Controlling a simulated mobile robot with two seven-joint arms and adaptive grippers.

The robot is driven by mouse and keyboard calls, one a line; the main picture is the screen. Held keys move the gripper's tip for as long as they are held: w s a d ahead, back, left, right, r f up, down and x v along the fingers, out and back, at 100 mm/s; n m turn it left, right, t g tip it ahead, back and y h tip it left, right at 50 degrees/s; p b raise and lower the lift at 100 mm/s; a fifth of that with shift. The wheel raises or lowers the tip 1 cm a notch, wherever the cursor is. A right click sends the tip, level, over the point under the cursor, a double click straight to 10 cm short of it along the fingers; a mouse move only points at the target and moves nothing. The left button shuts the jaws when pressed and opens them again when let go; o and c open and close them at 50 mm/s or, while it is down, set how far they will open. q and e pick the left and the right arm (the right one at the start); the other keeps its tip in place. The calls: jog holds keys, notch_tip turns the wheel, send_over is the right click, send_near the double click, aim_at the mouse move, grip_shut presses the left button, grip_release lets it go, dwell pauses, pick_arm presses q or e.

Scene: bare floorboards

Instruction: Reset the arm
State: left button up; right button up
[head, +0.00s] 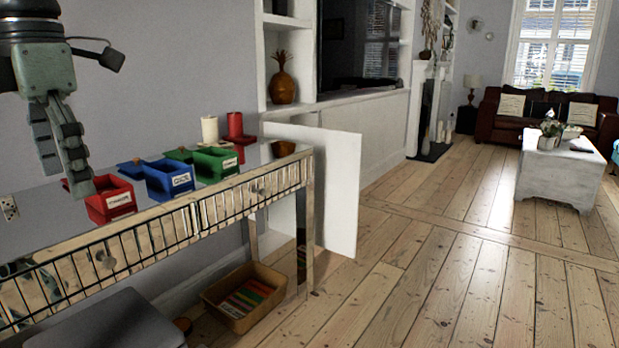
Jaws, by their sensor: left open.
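My left gripper (62,150) hangs at the upper left of the head view, fingers pointing down, above the left part of a mirrored console table (60,225). It is open and nothing shows between its fingers. Its fingertips appear just left of a labelled red bin (112,200) on the table; I cannot tell the exact gap. A blue bin (169,180) and a green bin (215,164) stand in a row to the right of the red one. My right gripper is not in view.
A white candle (210,130) and a red candle (235,124) stand behind the bins. A wicker basket (244,297) sits under the table. A white panel (340,190) stands beyond the table's right end. Floorboards (440,270) to the right are clear up to a white chest (560,172).

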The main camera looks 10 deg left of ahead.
pick_arm(q)
jog(key=w+d+f+n+t+h, duration=0.2)
jog(key=w+f+n+t+h, duration=0.25)
jog(key=w+h, duration=0.2)
jog(key=w+d+f+n+t+h, duration=0.3)
jog(key=w+f+n+t+h, duration=0.15)
jog(key=w, duration=0.25)
jog(key=w+a+f+n+t+y+p, duration=0.1)
jog(key=a+f+n+t+y, duration=0.4)
jog(key=f+n, duration=0.4)
jog(key=w+a+f+n+t+y, duration=0.1)
jog(key=a+f+n+t+y, duration=0.2)
jog(key=a+f+n+y, duration=0.45)
jog(key=s+d+f+n+g+y, duration=0.15)
jog(key=s+f+n+g, duration=0.35)
jog(key=f, duration=0.6)
jog(key=s+d+f+n+g+y, duration=0.1)
jog(key=s+d+f+n+g, duration=0.15)
jog(key=s+f+n, duration=0.65)
jog(key=s+d+f+g+h+p, duration=0.1)
jog(key=s+d+f+g, duration=0.5)
jog(key=s+d+f, duration=0.6)
jog(key=shift+s+d+h, duration=0.35)
jog(key=shift+h, duration=0.45)
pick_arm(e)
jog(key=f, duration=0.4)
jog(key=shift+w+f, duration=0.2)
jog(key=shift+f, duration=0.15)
